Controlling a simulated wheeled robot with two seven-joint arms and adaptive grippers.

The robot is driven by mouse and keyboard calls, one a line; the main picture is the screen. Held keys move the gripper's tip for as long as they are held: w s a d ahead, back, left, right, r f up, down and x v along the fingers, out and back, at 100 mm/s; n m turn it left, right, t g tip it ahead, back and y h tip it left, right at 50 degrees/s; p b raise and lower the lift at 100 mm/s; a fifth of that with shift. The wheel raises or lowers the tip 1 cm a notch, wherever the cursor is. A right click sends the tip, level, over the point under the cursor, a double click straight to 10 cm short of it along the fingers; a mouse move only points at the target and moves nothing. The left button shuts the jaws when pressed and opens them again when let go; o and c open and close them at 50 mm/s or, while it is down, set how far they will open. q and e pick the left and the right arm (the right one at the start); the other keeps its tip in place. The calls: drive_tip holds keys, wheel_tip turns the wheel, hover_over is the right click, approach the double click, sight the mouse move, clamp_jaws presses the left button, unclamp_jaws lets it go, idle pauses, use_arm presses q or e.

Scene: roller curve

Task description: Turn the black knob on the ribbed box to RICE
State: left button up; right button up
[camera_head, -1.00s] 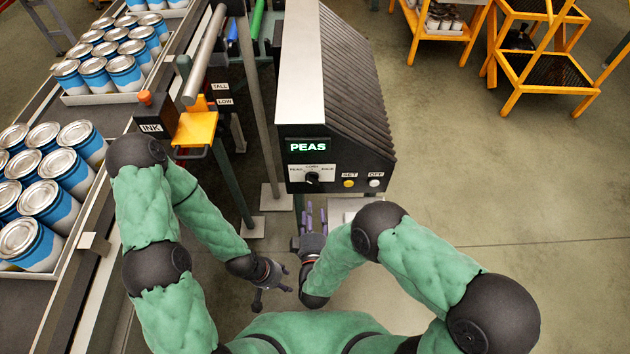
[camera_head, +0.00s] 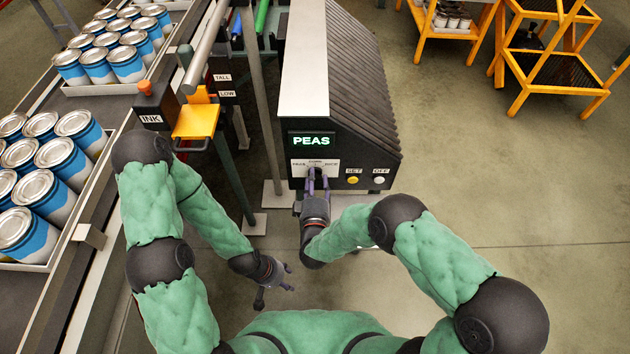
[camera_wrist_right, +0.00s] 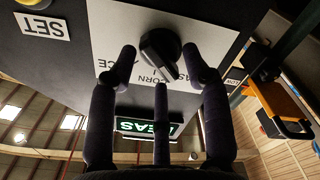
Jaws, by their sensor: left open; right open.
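The ribbed box (camera_head: 345,75) stands ahead with its lit display (camera_head: 311,141) reading PEAS. Below the display is a white dial plate (camera_head: 300,169) with the words PEAS, CORN and RICE. The black knob (camera_wrist_right: 160,52) shows in the right wrist view, at the middle of the plate; in the head view my right gripper mostly hides it. My right gripper (camera_head: 319,180) is open at the dial, its fingers (camera_wrist_right: 160,70) spread around the knob's near side; contact cannot be told. My left gripper (camera_head: 278,283) is open and empty, low and away from the box.
A yellow SET button (camera_head: 353,180) and a white OFF button (camera_head: 379,180) sit right of the dial. Trays of blue cans (camera_head: 50,170) line the conveyor at left. A yellow platform (camera_head: 196,121) and an INK post (camera_head: 152,117) stand between.

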drive_tip(key=shift+w, duration=0.25)
clamp_jaws()
